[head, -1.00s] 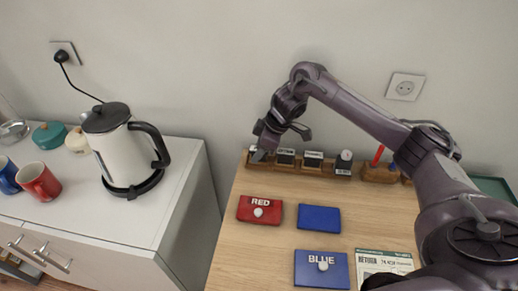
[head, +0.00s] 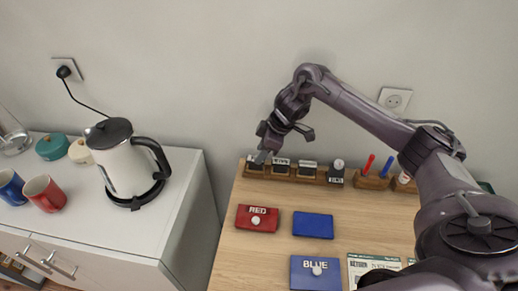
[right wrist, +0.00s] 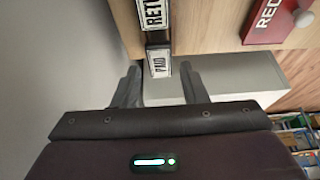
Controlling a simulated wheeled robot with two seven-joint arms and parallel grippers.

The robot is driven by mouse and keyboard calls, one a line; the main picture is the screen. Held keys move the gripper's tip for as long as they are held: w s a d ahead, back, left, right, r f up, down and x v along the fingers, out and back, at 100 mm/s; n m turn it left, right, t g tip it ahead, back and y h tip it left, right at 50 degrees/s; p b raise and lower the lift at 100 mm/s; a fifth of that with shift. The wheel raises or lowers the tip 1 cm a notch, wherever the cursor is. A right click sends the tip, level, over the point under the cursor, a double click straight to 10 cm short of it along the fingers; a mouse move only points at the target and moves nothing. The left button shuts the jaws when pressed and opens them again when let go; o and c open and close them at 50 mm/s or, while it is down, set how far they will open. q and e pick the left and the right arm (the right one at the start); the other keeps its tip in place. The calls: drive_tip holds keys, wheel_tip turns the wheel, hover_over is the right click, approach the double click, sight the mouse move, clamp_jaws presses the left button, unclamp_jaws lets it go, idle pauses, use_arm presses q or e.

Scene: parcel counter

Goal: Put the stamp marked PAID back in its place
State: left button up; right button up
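The stamp marked PAID (right wrist: 158,62) shows its white label in the right wrist view, between the two fingers of my right gripper (right wrist: 160,75). A gap shows on each side of it, so the fingers are open and apart from it. It is at the left end of the wooden stamp rack (head: 283,178), beside a stamp whose label begins RET (right wrist: 153,14). In the head view my right gripper (head: 263,155) is over that end and partly hides it. How deep the PAID stamp sits in its slot cannot be told. My left gripper is not in view.
A stamp with a round knob (head: 337,173) is at the rack's right part; a pen holder (head: 372,182) follows. A red pad (head: 257,218), blue pads (head: 316,272) and a printed form (head: 372,264) lie in front. A cabinet with a kettle (head: 122,165) is left.

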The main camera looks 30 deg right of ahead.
drive_tip(key=shift+r, duration=0.2)
drive_tip(key=o, duration=0.5)
drive_tip(key=shift+o, duration=0.2)
drive_tip(key=v, duration=0.8)
drive_tip(key=shift+d+f, duration=0.1)
drive_tip(key=shift+f, duration=0.05)
